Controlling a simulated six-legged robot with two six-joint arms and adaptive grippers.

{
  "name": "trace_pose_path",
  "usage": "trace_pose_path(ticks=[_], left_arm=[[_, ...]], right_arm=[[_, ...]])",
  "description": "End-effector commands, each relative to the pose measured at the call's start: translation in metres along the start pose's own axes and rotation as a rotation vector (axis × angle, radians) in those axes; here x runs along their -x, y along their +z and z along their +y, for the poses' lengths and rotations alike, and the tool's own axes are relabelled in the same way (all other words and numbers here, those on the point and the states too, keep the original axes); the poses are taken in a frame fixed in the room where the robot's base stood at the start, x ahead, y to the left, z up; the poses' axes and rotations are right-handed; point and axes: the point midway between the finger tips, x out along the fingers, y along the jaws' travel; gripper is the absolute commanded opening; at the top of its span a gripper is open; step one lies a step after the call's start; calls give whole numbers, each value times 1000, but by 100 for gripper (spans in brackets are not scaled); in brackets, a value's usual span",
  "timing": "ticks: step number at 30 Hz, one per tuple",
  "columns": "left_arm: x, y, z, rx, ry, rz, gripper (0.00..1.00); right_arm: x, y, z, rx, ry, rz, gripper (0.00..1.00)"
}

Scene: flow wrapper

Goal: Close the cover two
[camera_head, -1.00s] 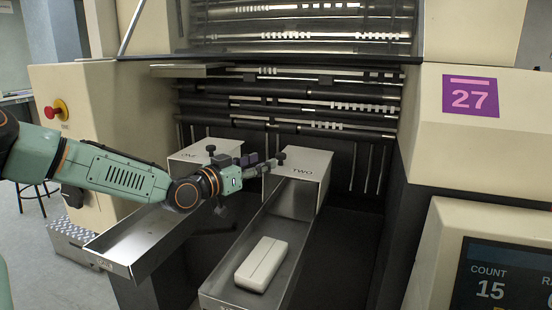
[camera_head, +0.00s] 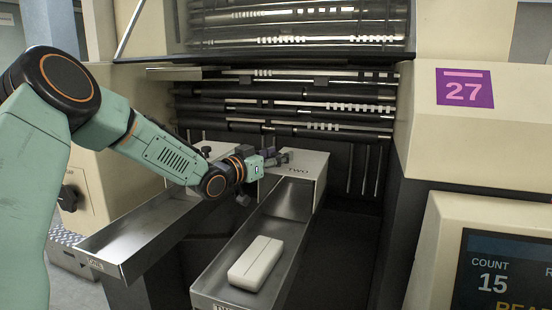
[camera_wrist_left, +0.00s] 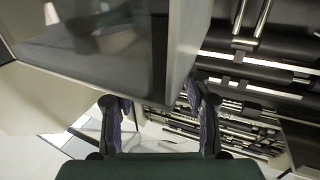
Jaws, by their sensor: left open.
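Cover two (camera_head: 307,167) is the light metal cover marked TWO, at the top of the right-hand metal chute (camera_head: 238,237). The chute below its front edge is open to view. My left gripper (camera_head: 280,158) is at the cover's upper left, by its small dark knob. The fingertips and the knob overlap there, so I cannot tell whether they touch. In the left wrist view the gripper (camera_wrist_left: 160,115) has its two fingers apart, with nothing clearly held between them. My right gripper is not in view.
A white block (camera_head: 256,263) lies in the right chute. The left chute (camera_head: 135,240) and its cover (camera_head: 218,149) stand to the left, partly behind my arm. Rollers (camera_head: 290,107) rise behind. The counter panel (camera_head: 490,270) is at right.

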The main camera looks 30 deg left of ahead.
Motion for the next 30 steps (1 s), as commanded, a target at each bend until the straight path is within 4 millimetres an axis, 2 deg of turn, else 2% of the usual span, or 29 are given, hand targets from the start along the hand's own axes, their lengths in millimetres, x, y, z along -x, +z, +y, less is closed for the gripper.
trace_pose_path(ticks=[6,23,30], left_arm=[[0,0,0,0,0,0,48],[0,-1,0,-1,1,1,1],[0,-1,1,-1,1,2,0]], right_arm=[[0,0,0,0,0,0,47],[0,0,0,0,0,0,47],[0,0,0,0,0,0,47]])
